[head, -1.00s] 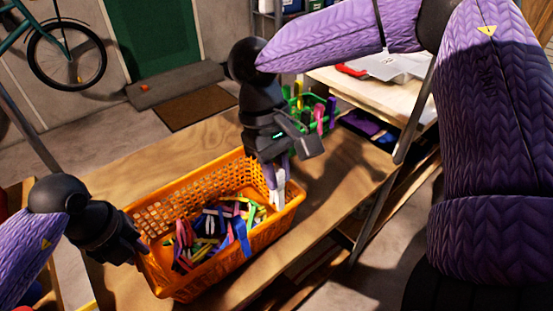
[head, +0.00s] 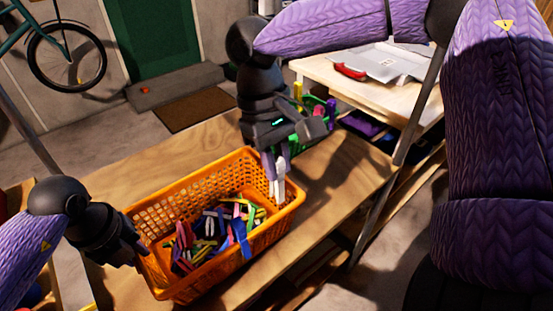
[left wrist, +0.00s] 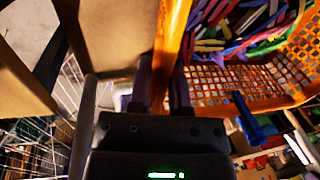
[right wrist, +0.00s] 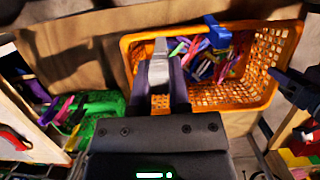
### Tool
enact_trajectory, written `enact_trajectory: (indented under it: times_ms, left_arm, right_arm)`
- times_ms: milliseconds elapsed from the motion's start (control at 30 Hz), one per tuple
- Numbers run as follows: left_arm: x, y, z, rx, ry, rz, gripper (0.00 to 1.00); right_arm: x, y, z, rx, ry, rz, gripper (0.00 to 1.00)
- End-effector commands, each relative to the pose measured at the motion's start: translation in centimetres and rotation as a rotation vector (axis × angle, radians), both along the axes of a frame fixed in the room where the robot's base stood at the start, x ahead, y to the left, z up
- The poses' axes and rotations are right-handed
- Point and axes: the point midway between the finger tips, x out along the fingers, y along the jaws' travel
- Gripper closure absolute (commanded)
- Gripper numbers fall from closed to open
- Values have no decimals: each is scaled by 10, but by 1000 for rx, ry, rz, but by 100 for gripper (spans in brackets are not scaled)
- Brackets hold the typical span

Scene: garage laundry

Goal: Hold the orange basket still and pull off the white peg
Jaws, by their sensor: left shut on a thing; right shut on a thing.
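The orange basket (head: 188,287) stands on a wooden bench and holds several coloured pegs. My left gripper (head: 141,247) is shut on its left wall; in the left wrist view the basket wall (left wrist: 172,38) runs between the fingers. The white peg (head: 279,184) is upright at the basket's far right wall. My right gripper (head: 273,160) is shut on its upper part from above. In the right wrist view the white peg (right wrist: 160,47) shows between the fingertips, by the basket rim (right wrist: 125,50). I cannot tell whether it still touches the rim. A blue peg (head: 241,238) is on the near rim.
A green basket (head: 303,137) with pegs stands behind my right gripper. A pale table (head: 325,78) with a grey case (head: 385,62) is at the back right. The bench is bare (head: 335,185) right of the orange basket.

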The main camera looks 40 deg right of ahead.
Motion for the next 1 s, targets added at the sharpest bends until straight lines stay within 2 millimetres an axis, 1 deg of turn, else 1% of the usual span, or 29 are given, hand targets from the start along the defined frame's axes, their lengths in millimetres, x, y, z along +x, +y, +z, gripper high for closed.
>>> enact_trajectory:
  times_ms: [33,67,100,167,200,433,500,567,800,900,1000]
  left_arm:
    - [0,0,0,0,1,0,73]
    - [0,0,0,0,1,0,66]
    - [0,0,0,0,1,0,58]
    - [0,0,0,0,0,0,45]
    - [0,0,0,0,0,0,37]
    - [0,0,0,0,0,0,36]
    - [1,1,6,-1,-1,0,36]
    - [1,3,17,-1,-5,2,36]
    - [1,15,83,-1,-5,1,36]
    - [1,19,103,0,-3,2,36]
    - [1,21,114,-1,-1,1,36]
  right_arm:
    - [0,0,0,0,0,0,100]
    - [0,0,0,0,0,0,100]
    - [0,0,0,0,0,0,100]
    - [0,0,0,0,0,0,100]
    - [0,0,0,0,0,0,100]
    - [0,0,0,0,0,0,100]
    - [0,0,0,0,0,0,100]
    - [0,0,0,0,0,0,100]
    - [0,0,0,0,0,0,100]
    - [0,0,0,0,0,0,100]
    - [0,0,0,0,0,0,100]
